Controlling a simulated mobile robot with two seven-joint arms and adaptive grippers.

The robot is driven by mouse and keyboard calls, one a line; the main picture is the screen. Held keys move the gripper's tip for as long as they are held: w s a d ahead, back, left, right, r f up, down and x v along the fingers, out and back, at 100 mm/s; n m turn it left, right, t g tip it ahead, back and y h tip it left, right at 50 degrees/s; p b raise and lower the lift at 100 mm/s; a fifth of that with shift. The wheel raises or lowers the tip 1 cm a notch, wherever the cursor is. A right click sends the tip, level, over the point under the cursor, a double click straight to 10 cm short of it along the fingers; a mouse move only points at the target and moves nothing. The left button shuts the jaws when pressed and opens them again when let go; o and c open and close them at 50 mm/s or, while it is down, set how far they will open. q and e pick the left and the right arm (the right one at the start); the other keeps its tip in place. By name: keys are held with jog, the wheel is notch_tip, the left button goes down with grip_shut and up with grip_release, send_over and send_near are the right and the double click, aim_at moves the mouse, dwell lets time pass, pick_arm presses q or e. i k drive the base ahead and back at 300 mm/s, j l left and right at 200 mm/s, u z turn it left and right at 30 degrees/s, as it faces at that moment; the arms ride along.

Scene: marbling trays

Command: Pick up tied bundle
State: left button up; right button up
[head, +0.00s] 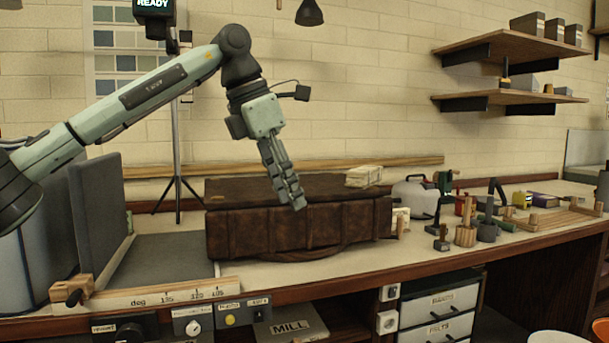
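A pale cream bundle (364,176), which looks like the tied bundle, lies on the right part of the lid of a brown leather case (230,232). Its tie is too small to make out clearly. My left gripper (298,204) points down in front of the case, to the left of the bundle and apart from it. Its fingers show nearly edge-on, so I cannot tell whether they are open or shut. I see nothing held in them. My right gripper is not in view.
The case stands on a long workbench (175,277). A grey upright panel (98,215) is at the left. A grey canister (414,198), wooden tool holders (466,236) and several tools crowd the bench to the right. Another pale block (401,221) sits beside the case. Wall shelves (505,47) are at upper right.

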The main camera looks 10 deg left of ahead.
aim_at(363, 177)
jog(key=i+l+u, duration=0.8)
jog(key=i+l, duration=0.15)
jog(key=l, duration=0.2)
jog(key=i+l+u, duration=0.15)
jog(key=l, duration=0.25)
jog(key=i+l, duration=0.15)
jog(key=l, duration=0.25)
jog(key=i+l, duration=0.15)
jog(key=l, duration=0.2)
jog(key=i+l, duration=0.15)
jog(key=l, duration=0.15)
jog(key=i+l, duration=0.15)
jog(key=l, duration=0.2)
jog(key=i+l+u, duration=0.1)
jog(key=l, duration=0.2)
jog(key=i, duration=0.05)
